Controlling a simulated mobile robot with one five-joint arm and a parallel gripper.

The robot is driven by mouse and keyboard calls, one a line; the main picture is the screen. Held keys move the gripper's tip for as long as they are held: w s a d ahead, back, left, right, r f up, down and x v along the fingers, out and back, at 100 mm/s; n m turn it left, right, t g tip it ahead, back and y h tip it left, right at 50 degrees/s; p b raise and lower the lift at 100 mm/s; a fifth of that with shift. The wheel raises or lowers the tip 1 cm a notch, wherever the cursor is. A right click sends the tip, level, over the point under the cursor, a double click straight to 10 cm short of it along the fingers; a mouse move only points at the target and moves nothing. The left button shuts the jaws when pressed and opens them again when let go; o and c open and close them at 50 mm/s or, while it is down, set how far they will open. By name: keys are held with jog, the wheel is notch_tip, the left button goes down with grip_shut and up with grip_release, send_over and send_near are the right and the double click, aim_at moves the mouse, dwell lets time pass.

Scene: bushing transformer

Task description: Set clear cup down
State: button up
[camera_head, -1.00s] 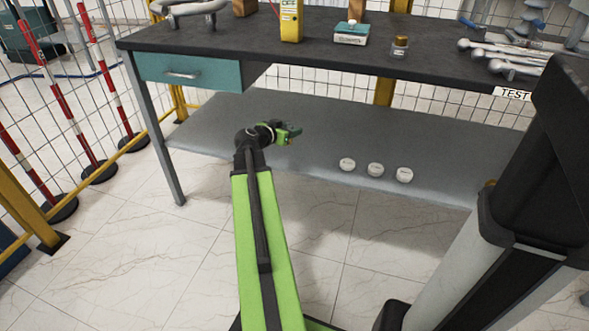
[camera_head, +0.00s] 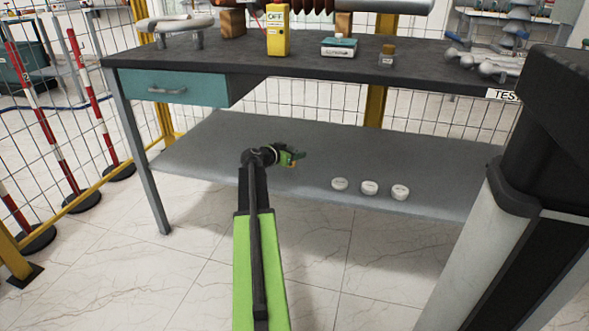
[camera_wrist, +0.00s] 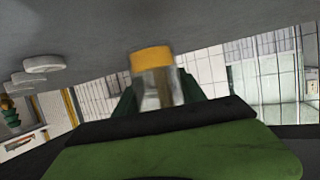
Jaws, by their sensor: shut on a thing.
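My gripper (camera_head: 292,157) is over the grey lower shelf (camera_head: 235,185) of the workbench, left of three white round pieces. In the wrist view my gripper (camera_wrist: 157,100) is shut on the clear cup (camera_wrist: 158,88), which shows between the dark green fingers. The cup has a yellow band at the end facing the grey surface. The wrist picture appears upside down, with the shelf at its top. In the head view the cup is only a small yellowish patch at the fingers. I cannot tell whether it touches the shelf.
Three white pieces (camera_head: 370,187) stand near the shelf's front edge. The benchtop (camera_head: 225,62) above carries a yellow box (camera_head: 278,30), a teal-topped box (camera_head: 339,46) and a small jar (camera_head: 387,54). A bench leg (camera_head: 140,155) stands left.

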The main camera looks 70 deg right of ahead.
notch_tip(320, 180, down, 4)
jog(key=b, duration=0.4)
jog(key=shift+f, duration=0.2)
jog(key=shift+r, duration=0.25)
jog(key=o, duration=0.9)
jog(key=shift+f, duration=0.2)
jog(key=o, duration=0.4)
jog(key=shift+o, duration=0.2)
jog(key=shift+r, duration=0.3)
jog(key=p+v, duration=0.4)
jog(key=v, duration=0.8)
jog(key=shift+a, duration=0.1)
